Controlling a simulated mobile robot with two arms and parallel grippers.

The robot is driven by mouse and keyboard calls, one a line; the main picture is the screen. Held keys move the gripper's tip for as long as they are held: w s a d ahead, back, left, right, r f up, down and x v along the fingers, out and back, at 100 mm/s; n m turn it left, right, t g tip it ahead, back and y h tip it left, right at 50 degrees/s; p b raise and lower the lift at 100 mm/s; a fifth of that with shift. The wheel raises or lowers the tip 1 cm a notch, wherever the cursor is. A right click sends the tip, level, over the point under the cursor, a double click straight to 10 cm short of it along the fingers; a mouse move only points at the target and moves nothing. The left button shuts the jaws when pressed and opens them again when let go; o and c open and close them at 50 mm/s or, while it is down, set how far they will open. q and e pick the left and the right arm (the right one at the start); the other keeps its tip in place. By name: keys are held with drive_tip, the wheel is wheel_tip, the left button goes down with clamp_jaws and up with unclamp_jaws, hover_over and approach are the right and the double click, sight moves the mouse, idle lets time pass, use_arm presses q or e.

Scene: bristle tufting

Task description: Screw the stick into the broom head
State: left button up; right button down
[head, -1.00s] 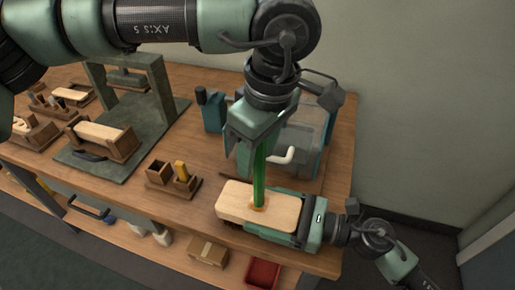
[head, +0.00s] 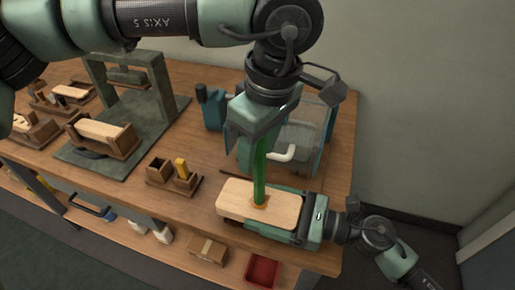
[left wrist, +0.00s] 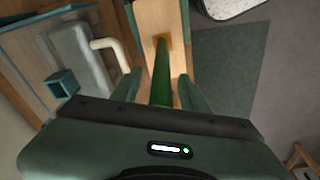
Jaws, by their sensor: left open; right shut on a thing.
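The broom head (head: 236,199) is a pale wooden block lying flat near the right end of the workbench. My right gripper (head: 300,219) is shut on its right end. The green stick (head: 260,172) stands upright with its lower end at the orange-rimmed socket in the block; how deep it sits is hidden. My left gripper (head: 254,135) is above, pointing down, with its fingers open on either side of the stick. In the left wrist view the stick (left wrist: 162,80) runs between the two spread fingers (left wrist: 158,92) to the block (left wrist: 157,20).
A clear-walled machine (head: 305,140) with a white handle stands just behind the block. A press-like frame (head: 129,90) stands farther left. A red bin (head: 262,270) is on the lower shelf.

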sight(297, 217)
use_arm(q)
wheel_tip(297, 217, up, 12)
drive_tip(key=s+d, duration=0.1)
drive_tip(key=shift+d+f, duration=0.2)
drive_tip(key=shift+f, duration=0.05)
use_arm(e)
unclamp_jaws()
drive_tip(key=shift+s+d+f, duration=0.1)
drive_tip(key=shift+d, duration=0.2)
drive_tip(key=b+v, duration=0.2)
drive_tip(key=v, duration=0.4)
drive_tip(key=shift+d, duration=0.2)
use_arm(q)
drive_tip(key=shift+f, duration=1.15)
use_arm(e)
drive_tip(key=shift+s+d, duration=0.15)
drive_tip(key=shift+d, duration=0.2)
